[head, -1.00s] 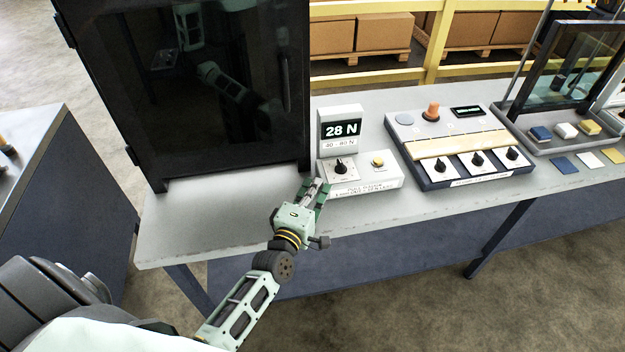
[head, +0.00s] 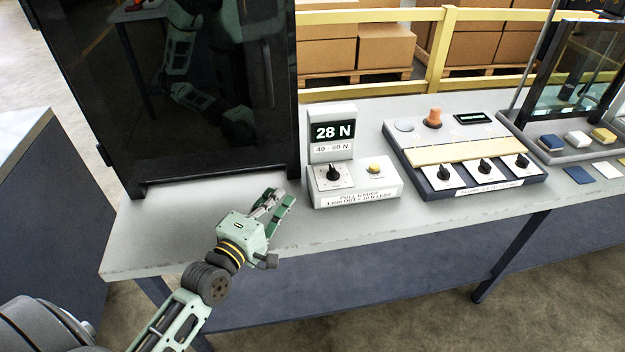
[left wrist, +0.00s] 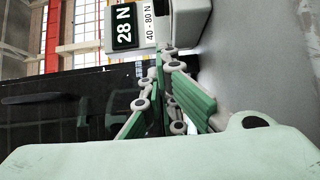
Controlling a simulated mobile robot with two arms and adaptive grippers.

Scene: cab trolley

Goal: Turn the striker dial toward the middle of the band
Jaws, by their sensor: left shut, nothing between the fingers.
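The pull gauge (head: 357,188) is a white box on the bench. A black pointer dial (head: 333,174) on its top has its pointer toward the back; any striker label is too small to read. Its display (head: 333,131) reads 28 N above a band card that looks like 40 - 80 N; the display (left wrist: 124,27) also shows sideways in the left wrist view. My left gripper (head: 279,203) is shut and empty above the bench, to the left of the gauge and apart from it. Its green fingers (left wrist: 172,62) fill the middle of the left wrist view. My right gripper is not in view.
A tall black cabinet (head: 215,110) stands left of the gauge. A panel (head: 463,155) with three black dials and an orange knob (head: 433,118) stands to the right. Farther right is a tray with coloured blocks. The bench's front strip is bare.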

